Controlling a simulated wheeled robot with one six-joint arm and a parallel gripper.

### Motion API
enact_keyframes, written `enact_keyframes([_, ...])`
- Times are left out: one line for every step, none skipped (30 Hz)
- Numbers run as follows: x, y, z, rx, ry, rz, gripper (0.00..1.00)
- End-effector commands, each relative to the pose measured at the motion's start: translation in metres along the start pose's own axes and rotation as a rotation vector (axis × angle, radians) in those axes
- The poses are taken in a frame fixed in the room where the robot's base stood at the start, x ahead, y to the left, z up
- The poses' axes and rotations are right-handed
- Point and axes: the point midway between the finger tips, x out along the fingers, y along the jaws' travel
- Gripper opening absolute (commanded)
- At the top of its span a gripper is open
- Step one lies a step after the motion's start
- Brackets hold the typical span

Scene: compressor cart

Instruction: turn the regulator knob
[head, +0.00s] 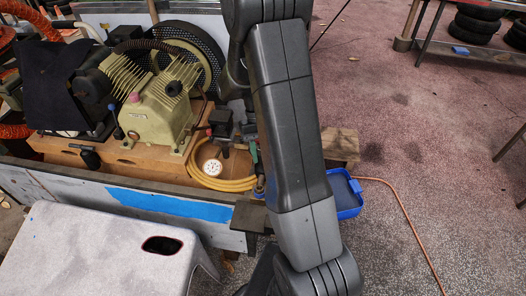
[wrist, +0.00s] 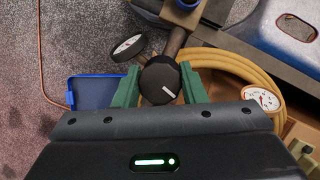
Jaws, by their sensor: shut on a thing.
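The regulator knob (wrist: 158,84) is round and black with a white pointer line. In the wrist view it sits at the centre, and the line slants down to the right. My gripper (wrist: 160,80) has green fingers, one on each side of the knob, and is shut on it. A metal pipe runs up from behind the knob to a blue fitting. In the head view my dark arm crosses the middle and hides the knob; part of a green finger (head: 253,150) shows beside the arm.
A white dial gauge (wrist: 128,46) sits close beside the knob, and another gauge (wrist: 262,98) lies to the right by a coiled yellow hose (wrist: 240,68). The compressor (head: 158,105) stands left on the cart. A blue tray (head: 347,195) is right of my arm.

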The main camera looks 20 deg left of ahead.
Motion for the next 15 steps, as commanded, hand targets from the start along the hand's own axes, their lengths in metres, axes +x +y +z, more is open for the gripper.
enact_keyframes([-0.0009, 0.0001, -0.0007, 0.0, 0.003, 0.0, 0.15])
enact_keyframes([-0.0009, 0.0001, -0.0007, 0.0, 0.004, 0.0, 0.15])
enact_keyframes([-0.0009, 0.0001, -0.0007, 0.0, 0.004, 0.0, 0.15])
enact_keyframes([-0.0009, 0.0, -0.0007, 0.001, 0.003, 0.0, 0.43])
enact_keyframes([-0.0008, 0.0, -0.0007, 0.001, 0.003, 0.0, 0.49])
enact_keyframes([-0.0008, 0.0, -0.0006, 0.001, 0.003, 0.0, 0.57])
enact_keyframes([-0.0007, 0.0, -0.0006, 0.001, 0.003, 0.0, 0.6])
enact_keyframes([-0.0006, 0.0, -0.0005, 0.001, 0.002, 0.0, 0.6])
enact_keyframes([-0.0005, 0.0, -0.0004, 0.001, 0.002, 0.0, 0.6])
enact_keyframes([-0.0005, 0.0, -0.0004, 0.001, 0.002, 0.0, 0.6])
enact_keyframes([-0.0004, 0.0, -0.0004, 0.001, 0.002, 0.0, 0.6])
enact_keyframes([-0.0004, 0.0, -0.0003, 0.001, 0.002, 0.0, 0.6])
enact_keyframes([-0.0003, 0.0, -0.0003, 0.001, 0.001, 0.0, 0.6])
enact_keyframes([-0.0004, 0.0, -0.0003, 0.001, 0.001, 0.0, 0.6])
enact_keyframes([-0.001, 0.0, -0.0003, 0.001, 0.002, 0.0, 0.6])
